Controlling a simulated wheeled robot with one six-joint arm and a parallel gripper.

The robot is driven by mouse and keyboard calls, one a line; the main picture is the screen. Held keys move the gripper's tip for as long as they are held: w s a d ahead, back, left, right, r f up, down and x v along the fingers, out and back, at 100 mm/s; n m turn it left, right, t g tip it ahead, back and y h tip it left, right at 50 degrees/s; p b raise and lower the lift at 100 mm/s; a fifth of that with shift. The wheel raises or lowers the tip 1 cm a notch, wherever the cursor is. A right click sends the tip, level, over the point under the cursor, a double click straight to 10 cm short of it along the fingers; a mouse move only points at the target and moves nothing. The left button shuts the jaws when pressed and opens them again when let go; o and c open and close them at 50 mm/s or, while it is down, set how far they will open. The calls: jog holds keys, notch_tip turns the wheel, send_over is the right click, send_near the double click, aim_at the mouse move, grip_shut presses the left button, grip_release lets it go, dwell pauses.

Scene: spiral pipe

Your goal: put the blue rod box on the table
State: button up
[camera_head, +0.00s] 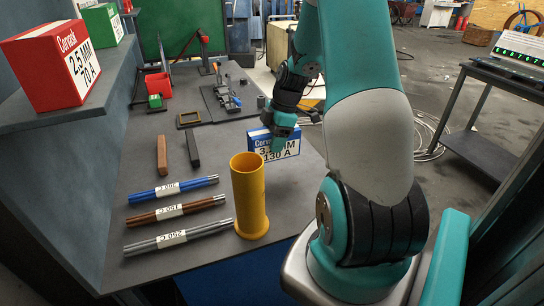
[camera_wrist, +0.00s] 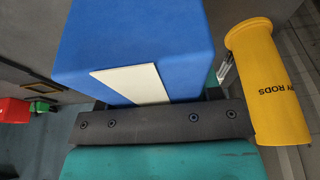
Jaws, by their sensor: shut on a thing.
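The blue rod box (camera_head: 260,142) has a white label reading "130 A" and stands at the right side of the grey table (camera_head: 225,190). My gripper (camera_head: 284,122) is shut on it from above. In the wrist view the blue box (camera_wrist: 190,45) fills the upper middle, with a pale label patch on it, against my dark gripper (camera_wrist: 160,122). The fingertips are mostly hidden. Whether the box's base touches the table I cannot tell.
A yellow tube (camera_head: 250,195) stands in front of the box. Blue, brown and grey rod bundles (camera_head: 172,189) lie to its left. A red box (camera_head: 58,65) and a green box (camera_head: 103,25) stand on the shelf. Tools lie farther back. Table between the dark bar and the gripper is clear.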

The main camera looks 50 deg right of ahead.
aim_at(273, 158)
jog(key=shift+f+p, duration=0.3)
jog(key=shift+f, duration=3.1)
jog(key=shift+f, duration=0.15)
jog(key=o, duration=1.5)
jog(key=shift+o, duration=0.2)
